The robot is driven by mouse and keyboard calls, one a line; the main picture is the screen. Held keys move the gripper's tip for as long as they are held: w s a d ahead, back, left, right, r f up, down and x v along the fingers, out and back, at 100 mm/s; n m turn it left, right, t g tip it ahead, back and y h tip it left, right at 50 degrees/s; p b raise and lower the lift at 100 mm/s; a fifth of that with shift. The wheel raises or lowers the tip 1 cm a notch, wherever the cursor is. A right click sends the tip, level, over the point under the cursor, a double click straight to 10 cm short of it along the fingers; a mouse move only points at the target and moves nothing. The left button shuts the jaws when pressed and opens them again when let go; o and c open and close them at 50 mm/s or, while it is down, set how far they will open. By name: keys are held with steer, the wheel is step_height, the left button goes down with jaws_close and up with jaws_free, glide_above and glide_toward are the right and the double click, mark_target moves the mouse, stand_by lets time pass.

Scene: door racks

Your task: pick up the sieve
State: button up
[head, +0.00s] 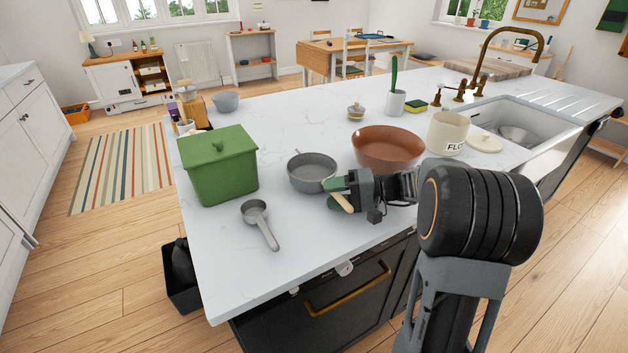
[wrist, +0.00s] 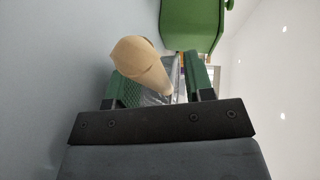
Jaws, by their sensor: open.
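The sieve (head: 312,172), which I take to be the round grey bowl with a pale wooden handle, sits on the white island top in the head view. Its handle (head: 343,202) points toward the front edge, and its rounded end shows large in the wrist view (wrist: 140,60). My gripper (head: 337,192) reaches in from the right, low over the worktop. Its green-padded fingers (wrist: 163,82) are open, with the handle between or just in front of them; I cannot tell if they touch it. The grey bowl is mostly hidden in the wrist view.
A green lidded bin (head: 218,170) and a small grey scoop (head: 256,212) stand to the left. A brown bowl (head: 387,147) is close behind my gripper, with a cream flour canister (head: 446,132) to its right. The front edge of the white worktop (head: 310,235) is near.

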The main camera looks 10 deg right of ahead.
steer(key=shift+c, duration=0.5)
jaws_close()
steer(key=shift+r, duration=0.1)
